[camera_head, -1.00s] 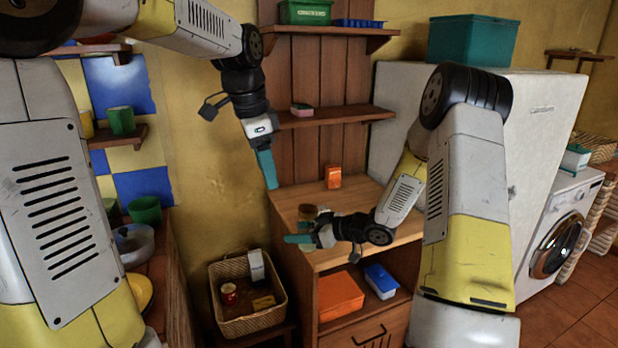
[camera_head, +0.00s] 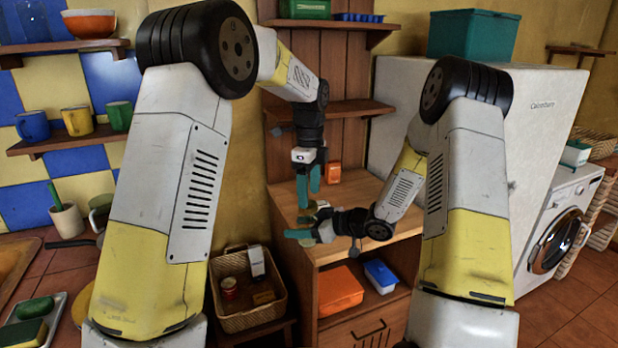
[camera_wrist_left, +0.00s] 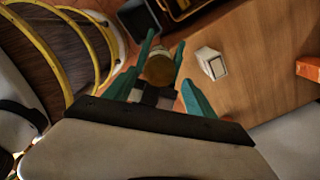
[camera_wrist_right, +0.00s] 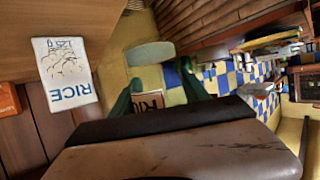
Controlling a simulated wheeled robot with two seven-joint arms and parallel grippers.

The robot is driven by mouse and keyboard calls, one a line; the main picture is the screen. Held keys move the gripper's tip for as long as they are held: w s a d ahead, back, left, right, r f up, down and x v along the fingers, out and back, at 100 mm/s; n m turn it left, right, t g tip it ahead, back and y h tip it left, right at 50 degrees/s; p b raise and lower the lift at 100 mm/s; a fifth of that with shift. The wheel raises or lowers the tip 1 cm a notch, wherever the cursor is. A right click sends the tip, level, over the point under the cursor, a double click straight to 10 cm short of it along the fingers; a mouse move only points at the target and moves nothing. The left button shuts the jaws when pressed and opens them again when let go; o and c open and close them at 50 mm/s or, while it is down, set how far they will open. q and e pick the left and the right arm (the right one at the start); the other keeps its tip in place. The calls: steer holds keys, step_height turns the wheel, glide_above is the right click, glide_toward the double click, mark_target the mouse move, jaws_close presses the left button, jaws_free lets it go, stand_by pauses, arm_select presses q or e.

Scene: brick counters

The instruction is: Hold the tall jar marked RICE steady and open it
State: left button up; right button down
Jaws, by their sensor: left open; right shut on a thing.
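The jar stands at the left end of the wooden counter, mostly hidden by my grippers in the head view. Its brown-gold round top (camera_wrist_left: 158,70) shows in the left wrist view. In the right wrist view, its label (camera_wrist_right: 148,102), partly covered and reading RIC, lies between the fingers. My right gripper (camera_head: 303,237) is shut on the jar from the side. My left gripper (camera_head: 308,188) points down above the jar, open; in the left wrist view its fingers (camera_wrist_left: 158,84) are on either side of the top, and I cannot tell whether they touch it.
A white box marked RICE (camera_wrist_right: 66,76) stands near the jar; an orange box (camera_head: 333,173) is farther back. A wicker basket (camera_head: 246,318) sits left of the counter. Orange (camera_head: 340,291) and blue (camera_head: 381,278) boxes are on the shelf below. The counter's right part is clear.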

mark_target(308, 224)
arm_select(q)
steer(key=shift+f, duration=1.4)
jaws_close()
steer(key=n, duration=0.3)
steer(key=shift+w+r, duration=0.1)
steer(key=shift+w, duration=0.05)
steer(key=shift+o, duration=0.5)
jaws_free()
